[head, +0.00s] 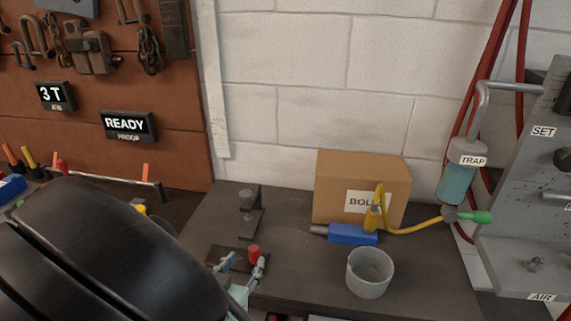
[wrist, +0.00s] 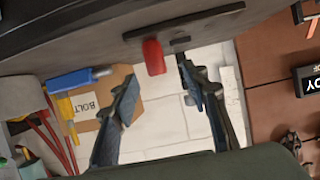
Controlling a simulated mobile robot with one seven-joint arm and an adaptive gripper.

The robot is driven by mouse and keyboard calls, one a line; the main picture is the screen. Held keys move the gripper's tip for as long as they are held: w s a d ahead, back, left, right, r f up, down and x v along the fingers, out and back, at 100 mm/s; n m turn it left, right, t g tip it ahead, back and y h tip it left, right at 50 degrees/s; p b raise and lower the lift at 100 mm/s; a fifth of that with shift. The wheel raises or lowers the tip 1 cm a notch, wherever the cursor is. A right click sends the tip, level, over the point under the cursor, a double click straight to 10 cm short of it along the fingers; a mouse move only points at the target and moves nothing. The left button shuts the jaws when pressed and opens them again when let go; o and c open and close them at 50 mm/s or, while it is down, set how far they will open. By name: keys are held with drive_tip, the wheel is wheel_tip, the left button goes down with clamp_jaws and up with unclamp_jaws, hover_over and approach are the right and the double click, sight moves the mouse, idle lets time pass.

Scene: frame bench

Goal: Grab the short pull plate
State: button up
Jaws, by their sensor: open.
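No piece is clearly recognisable as the short pull plate. A dark flat plate (head: 232,257) lies on the bench, with an upright red piece (head: 253,249) at its right part. In the wrist view the plate (wrist: 217,15) shows along the top, and the red piece (wrist: 153,57) stands out from it. My gripper (head: 243,265) is open, low over the front of the bench near this plate. In the wrist view my gripper (wrist: 157,76) has its fingers apart, one to each side of the red piece, with nothing held. My arm hides the bench's front left.
A grey cup (head: 369,274) stands to the right, with a blue cylinder (head: 352,235) and a yellow hose (head: 415,228) behind it. A cardboard box (head: 333,178) stands at the wall. A dark stand (head: 248,212) is behind the plate. A grey panel (head: 525,205) bounds the right.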

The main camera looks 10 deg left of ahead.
sight(252, 255)
drive_tip(key=x, duration=0.4)
drive_tip(key=b+x, duration=0.1)
drive_tip(key=x, duration=0.2)
drive_tip(key=shift+s+d+f, duration=0.1)
drive_tip(key=shift+d, duration=0.15)
clamp_jaws()
